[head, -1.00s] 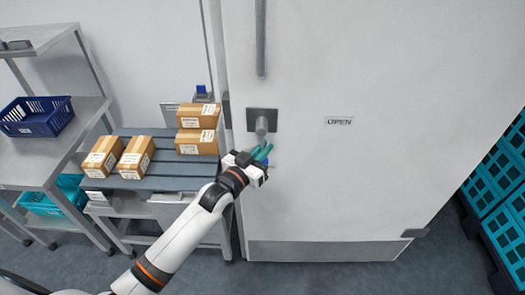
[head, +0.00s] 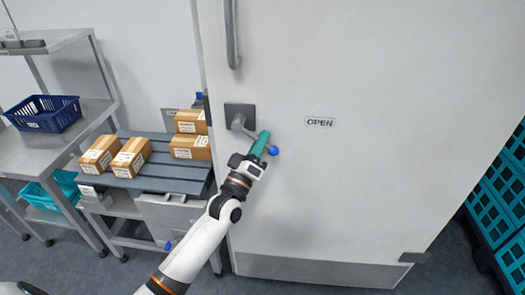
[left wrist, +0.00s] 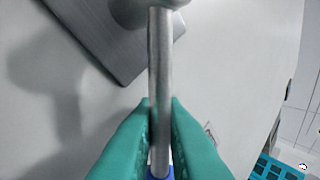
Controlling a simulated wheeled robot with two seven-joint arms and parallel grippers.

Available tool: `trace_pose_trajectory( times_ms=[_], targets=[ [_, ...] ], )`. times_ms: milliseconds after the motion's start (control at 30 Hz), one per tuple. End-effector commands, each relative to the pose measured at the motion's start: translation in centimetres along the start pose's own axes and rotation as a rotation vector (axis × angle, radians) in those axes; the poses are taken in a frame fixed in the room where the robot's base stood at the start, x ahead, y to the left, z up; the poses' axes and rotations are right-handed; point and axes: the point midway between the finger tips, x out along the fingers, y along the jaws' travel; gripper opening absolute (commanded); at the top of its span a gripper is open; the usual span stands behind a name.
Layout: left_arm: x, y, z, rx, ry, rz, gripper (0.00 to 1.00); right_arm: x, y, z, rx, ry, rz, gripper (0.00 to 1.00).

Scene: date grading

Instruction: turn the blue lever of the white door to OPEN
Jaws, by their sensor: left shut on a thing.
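The white door (head: 380,180) fills the middle and right of the head view. Its lever is a grey rod with a blue knob (head: 273,150), on a dark square plate (head: 240,112). The lever slants down and to the right from its hub. The OPEN label (head: 320,122) is on the door to the right of the hub. My left gripper (head: 263,141) is shut on the lever just short of the knob. In the left wrist view the grey rod (left wrist: 160,70) runs between the teal fingers (left wrist: 160,135), with a bit of blue knob at the bottom edge. My right gripper is out of view.
A slatted bench (head: 160,172) with several cardboard boxes (head: 130,157) stands left of the door. A steel table with a blue crate (head: 43,113) is farther left. Teal crates (head: 497,185) are stacked at the right edge. A vertical handle (head: 232,35) is above the lever.

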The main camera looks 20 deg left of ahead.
Motion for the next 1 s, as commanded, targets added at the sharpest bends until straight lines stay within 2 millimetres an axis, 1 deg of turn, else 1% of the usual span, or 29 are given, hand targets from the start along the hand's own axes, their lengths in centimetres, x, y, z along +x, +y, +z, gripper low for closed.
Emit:
trace_pose_trajectory(
  times_ms=[33, 100, 200, 600, 800, 1000],
  targets=[
    [0.2, -0.3, -0.2, -0.046, -0.028, 0.0, 0.0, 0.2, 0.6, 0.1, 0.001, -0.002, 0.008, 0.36],
    [0.5, -0.8, -0.1, -0.102, -0.065, 0.0, 0.0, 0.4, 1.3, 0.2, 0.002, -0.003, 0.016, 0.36],
    [0.9, -1.3, 0.1, -0.179, -0.118, 0.0, 0.0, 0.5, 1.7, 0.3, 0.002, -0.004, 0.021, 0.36],
    [2.1, -3.1, 1.0, -0.44, -0.293, -0.001, 0.0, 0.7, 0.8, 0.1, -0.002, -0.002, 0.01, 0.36],
    [2.4, -3.5, 1.4, -0.515, -0.344, 0.0, 0.0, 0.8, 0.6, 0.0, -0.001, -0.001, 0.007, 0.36],
    [2.5, -3.7, 1.6, -0.554, -0.37, -0.001, 0.0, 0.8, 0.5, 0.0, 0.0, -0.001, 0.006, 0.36]
  ],
)
